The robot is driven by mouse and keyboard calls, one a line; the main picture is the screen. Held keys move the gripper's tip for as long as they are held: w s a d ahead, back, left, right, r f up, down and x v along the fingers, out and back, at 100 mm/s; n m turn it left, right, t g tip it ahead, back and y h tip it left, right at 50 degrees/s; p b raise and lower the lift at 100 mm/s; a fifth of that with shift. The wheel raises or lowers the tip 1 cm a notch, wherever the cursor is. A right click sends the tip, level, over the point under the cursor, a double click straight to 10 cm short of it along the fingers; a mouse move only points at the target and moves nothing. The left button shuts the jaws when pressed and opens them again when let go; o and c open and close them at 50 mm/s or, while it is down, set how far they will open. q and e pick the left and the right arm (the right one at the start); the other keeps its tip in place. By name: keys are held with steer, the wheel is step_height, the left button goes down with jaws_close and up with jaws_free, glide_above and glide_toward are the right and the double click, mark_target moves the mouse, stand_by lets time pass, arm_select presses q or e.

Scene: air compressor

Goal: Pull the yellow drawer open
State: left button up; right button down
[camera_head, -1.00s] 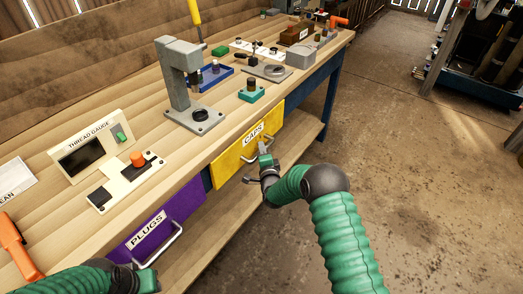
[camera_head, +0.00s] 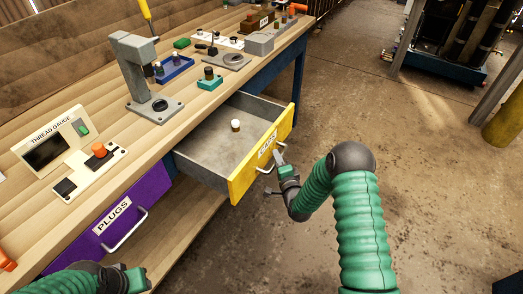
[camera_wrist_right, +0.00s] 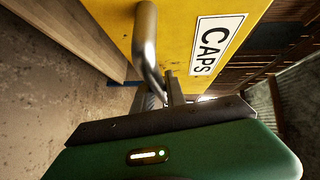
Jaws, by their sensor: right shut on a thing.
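The yellow drawer (camera_head: 262,155), labelled CAPS, is pulled well out of the bench. Its grey inside shows, with a small white-topped cap (camera_head: 235,125) standing in it. My right gripper (camera_head: 277,165) is shut on the drawer's metal handle (camera_head: 266,169). In the right wrist view the handle (camera_wrist_right: 146,45) runs down to the gripper's fingers (camera_wrist_right: 165,92), in front of the yellow drawer front (camera_wrist_right: 105,20). My left gripper (camera_head: 140,280) is at the bottom left, below the purple drawer; its fingers are not clear.
The purple PLUGS drawer (camera_head: 115,215) is shut, left of the yellow one. Open floor (camera_head: 420,180) lies to the right.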

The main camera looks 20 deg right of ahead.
steer(key=s+d+p, duration=0.1)
steer(key=s+d, duration=0.6)
steer(key=s, duration=0.1)
steer(key=shift+s+r, duration=0.1)
steer(key=shift+s, duration=0.05)
steer(key=c, duration=1.6)
jaws_free()
steer(key=shift+o, duration=1.2)
